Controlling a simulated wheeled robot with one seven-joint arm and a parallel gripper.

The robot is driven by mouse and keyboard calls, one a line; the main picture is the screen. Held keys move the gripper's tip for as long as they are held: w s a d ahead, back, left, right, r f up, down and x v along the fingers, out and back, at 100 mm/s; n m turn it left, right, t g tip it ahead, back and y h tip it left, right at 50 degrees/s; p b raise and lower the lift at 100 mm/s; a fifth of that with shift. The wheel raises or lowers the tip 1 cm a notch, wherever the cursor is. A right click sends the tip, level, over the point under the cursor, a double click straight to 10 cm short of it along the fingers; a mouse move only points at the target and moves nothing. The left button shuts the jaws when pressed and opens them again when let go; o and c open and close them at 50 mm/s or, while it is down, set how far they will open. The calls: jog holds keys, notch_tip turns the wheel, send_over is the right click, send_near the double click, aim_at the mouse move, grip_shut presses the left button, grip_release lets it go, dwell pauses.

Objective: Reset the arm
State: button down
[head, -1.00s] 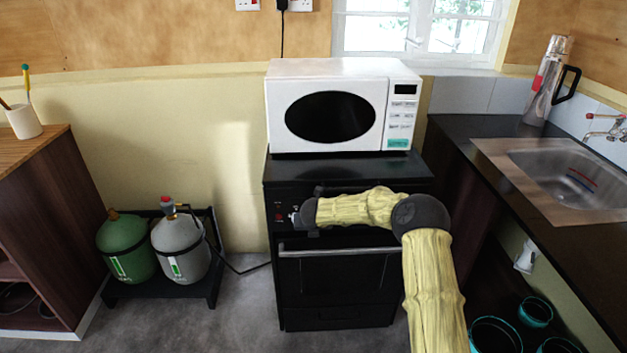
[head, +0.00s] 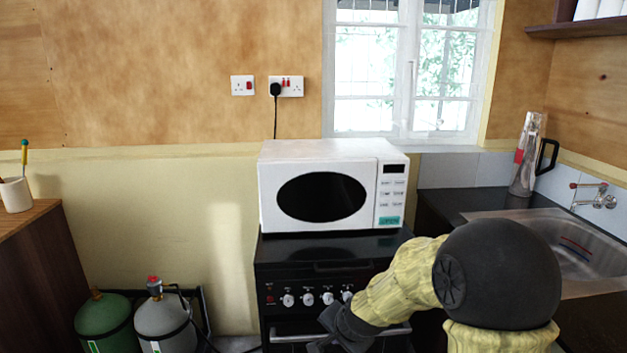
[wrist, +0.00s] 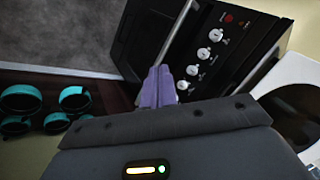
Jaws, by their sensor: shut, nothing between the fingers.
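My arm is bent in front of the black stove in the head view, wrapped in yellow cloth with a large dark joint at the right. My gripper (head: 325,343) is low, in front of the oven handle, partly cut off by the bottom edge. In the wrist view my gripper (wrist: 157,88) shows its pale purple fingers together and empty, with the stove (wrist: 190,45) behind and beside them. I cannot tell whether they touch it.
A white microwave (head: 325,190) stands on the stove (head: 325,248). Gas cylinders (head: 165,318) stand at left by a wooden cabinet (head: 30,275). At right, a counter holds a sink (head: 575,255) and a flask (head: 526,160). Teal-rimmed pots (wrist: 20,98) show in the wrist view.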

jog(key=s+d+n+g+h, duration=0.1)
jog(key=s+d+n, duration=0.25)
jog(key=s, duration=0.35)
jog(key=s+d+r+n+g+h, duration=0.1)
jog(key=s+d+n+g, duration=0.1)
jog(key=s+d, duration=0.3)
jog(key=s+d+n+g, duration=0.1)
jog(key=s+d+n, duration=0.15)
jog(key=s, duration=0.55)
jog(key=w+p+v, duration=0.3)
jog(key=p+v, duration=1.1)
jog(key=p, duration=0.1)
jog(key=shift+w+a+r, duration=0.2)
jog(key=shift+a+r, duration=0.35)
jog(key=shift+a, duration=0.05)
